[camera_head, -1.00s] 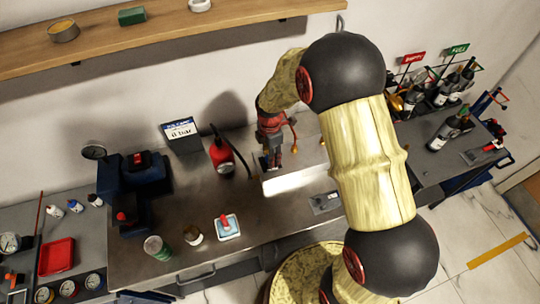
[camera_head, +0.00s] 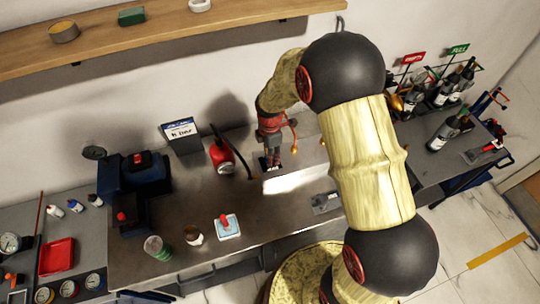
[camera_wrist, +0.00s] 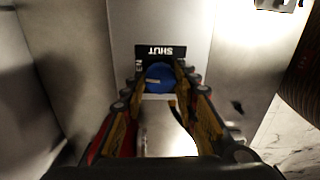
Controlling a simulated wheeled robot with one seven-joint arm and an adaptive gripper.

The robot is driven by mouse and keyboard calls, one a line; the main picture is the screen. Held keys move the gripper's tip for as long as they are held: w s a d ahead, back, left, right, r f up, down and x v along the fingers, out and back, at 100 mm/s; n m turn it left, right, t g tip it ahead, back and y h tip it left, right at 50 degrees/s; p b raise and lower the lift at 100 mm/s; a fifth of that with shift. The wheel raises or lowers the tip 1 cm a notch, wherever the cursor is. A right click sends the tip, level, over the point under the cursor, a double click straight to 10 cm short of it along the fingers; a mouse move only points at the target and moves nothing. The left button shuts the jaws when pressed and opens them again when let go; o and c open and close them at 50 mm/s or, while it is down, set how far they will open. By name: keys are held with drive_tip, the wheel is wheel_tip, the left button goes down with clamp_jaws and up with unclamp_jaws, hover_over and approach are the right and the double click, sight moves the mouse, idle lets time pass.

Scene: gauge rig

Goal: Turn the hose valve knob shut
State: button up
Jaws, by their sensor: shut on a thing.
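A blue round valve knob (camera_wrist: 159,77) sits in front of a black plate marked SHUT (camera_wrist: 160,52) in the wrist view. My gripper (camera_wrist: 162,84) is shut on the knob, with a finger on each side of it. In the head view my gripper (camera_head: 272,160) points down at the bench beside a red bottle-shaped thing (camera_head: 221,154). The knob is hidden there behind the gripper and arm. The hose itself cannot be made out.
A dark sign box (camera_head: 181,136) stands at the back of the metal bench (camera_head: 190,205). A dark blue device (camera_head: 140,175) stands left. Bottles in a rack (camera_head: 450,90) stand right.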

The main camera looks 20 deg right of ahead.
drive_tip(key=m, duration=0.8)
drive_tip(key=shift+m+p, duration=0.35)
drive_tip(key=shift+m, duration=0.05)
drive_tip(key=m, duration=0.4)
drive_tip(key=shift+m, duration=2)
drive_tip(key=o, duration=1.1)
drive_tip(key=shift+c, duration=0.2)
drive_tip(key=shift+o, duration=0.5)
wheel_tip(320, 180, up, 12)
